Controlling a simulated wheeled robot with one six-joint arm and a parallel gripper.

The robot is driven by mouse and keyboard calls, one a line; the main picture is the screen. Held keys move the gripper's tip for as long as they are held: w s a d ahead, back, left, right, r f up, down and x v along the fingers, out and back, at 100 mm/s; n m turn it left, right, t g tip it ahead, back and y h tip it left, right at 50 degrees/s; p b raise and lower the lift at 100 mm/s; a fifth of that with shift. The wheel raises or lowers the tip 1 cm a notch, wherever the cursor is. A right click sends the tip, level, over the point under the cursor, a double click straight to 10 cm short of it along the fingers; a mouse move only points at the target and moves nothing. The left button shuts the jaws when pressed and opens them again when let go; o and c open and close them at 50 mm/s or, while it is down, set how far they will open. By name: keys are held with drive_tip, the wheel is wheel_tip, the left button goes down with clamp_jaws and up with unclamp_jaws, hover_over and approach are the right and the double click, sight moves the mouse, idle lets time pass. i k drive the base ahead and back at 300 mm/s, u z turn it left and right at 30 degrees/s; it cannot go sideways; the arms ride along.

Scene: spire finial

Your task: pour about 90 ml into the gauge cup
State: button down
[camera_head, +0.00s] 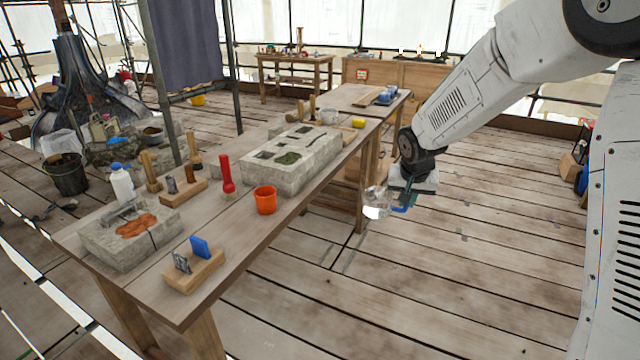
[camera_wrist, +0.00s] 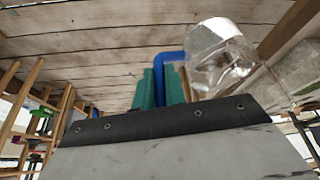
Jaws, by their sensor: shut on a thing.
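My gripper (camera_head: 403,205) is shut on the blue handle of a clear vessel (camera_head: 376,203), held in the air to the right of the workbench, apart from it. In the wrist view the teal fingers (camera_wrist: 163,88) close on the blue handle (camera_wrist: 170,62), and the clear vessel (camera_wrist: 220,55) shows at upper right. I cannot tell its liquid level or exact tilt. An orange cup (camera_head: 265,200) stands upright on the bench near its right edge; its inside is mostly hidden. I cannot tell for sure whether it is the gauge cup.
The workbench (camera_head: 228,240) carries stone blocks (camera_head: 290,150), a red-handled tool (camera_head: 226,175), a white bottle with a blue cap (camera_head: 121,183), and a wooden holder (camera_head: 194,272) with blue and grey pieces. The plank floor (camera_head: 450,270) right of the bench is clear.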

sight(266, 201)
drive_tip(key=z, duration=1.3)
drive_tip(key=i, duration=1.25)
drive_tip(key=u, duration=2.2)
drive_tip(key=i, duration=0.5)
drive_tip(key=u, duration=0.2)
